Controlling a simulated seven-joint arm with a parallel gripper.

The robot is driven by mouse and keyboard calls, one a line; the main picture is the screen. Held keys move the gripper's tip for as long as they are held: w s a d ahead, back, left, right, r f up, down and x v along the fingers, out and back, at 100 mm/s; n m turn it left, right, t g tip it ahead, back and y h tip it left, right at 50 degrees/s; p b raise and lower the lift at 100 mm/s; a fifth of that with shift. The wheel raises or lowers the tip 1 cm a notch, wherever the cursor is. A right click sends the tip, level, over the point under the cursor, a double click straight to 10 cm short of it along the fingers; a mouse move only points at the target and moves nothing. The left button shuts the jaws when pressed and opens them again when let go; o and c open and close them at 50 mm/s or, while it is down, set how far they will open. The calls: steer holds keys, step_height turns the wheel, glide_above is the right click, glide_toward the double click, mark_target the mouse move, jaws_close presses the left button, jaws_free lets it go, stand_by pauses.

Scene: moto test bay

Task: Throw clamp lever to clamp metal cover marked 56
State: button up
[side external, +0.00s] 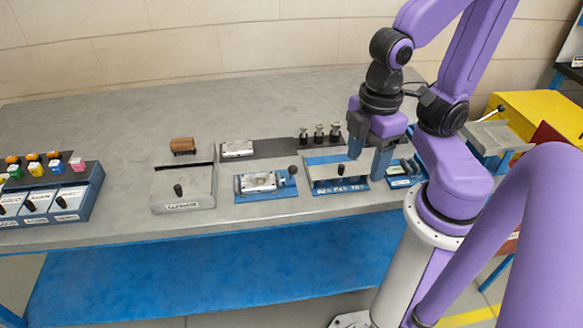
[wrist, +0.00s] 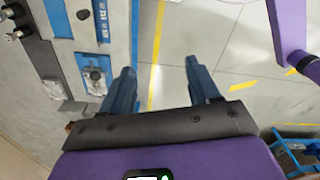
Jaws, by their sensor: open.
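A metal cover (side external: 258,182) sits in a blue-based fixture (side external: 240,199) near the table's front edge. Its marking is too small to read. A lever with a dark round knob (side external: 292,170) stands at the fixture's right end. My gripper (side external: 367,166) is open and empty, pointing down to the right of this fixture, above the table's right part. In the wrist view, my gripper's two blue fingers (wrist: 158,72) are spread apart with nothing between them. I cannot make out the cover marked 56 in the wrist view.
A blue and white panel (side external: 322,160) with a dark knob lies between fixture and gripper. Several dark pegs (side external: 319,132) stand behind it. The table's far left-middle is clear.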

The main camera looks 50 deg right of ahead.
steer(key=shift+w+a, duration=0.15)
steer(key=shift+w, duration=0.1)
steer(key=c, duration=0.5)
steer(key=shift+w+a+f+h, duration=0.15)
steer(key=shift+w+a+h, duration=0.15)
steer(key=shift+h, duration=0.1)
steer(key=c, duration=0.5)
steer(key=w+a+f+n+h, duration=0.1)
steer(key=w+a+h, duration=0.1)
steer(key=w+a+f+n+h, duration=0.1)
steer(key=w+a+h, duration=0.1)
steer(key=w, duration=0.1)
steer(key=w+a+f+n+h, duration=0.1)
steer(key=w+a+f+h, duration=0.1)
steer(key=w+a, duration=0.1)
steer(key=shift+w+n+h, duration=0.25)
steer(key=shift+n+h, duration=0.15)
jaws_close()
steer(key=w+a+f+n+t+h, duration=0.2)
steer(key=w+a+f+n+h, duration=0.1)
steer(key=a+f+h, duration=0.3)
steer(key=shift+w+a+f+n, duration=0.4)
steer(key=shift+w+a, duration=0.45)
steer(key=shift+a, duration=0.05)
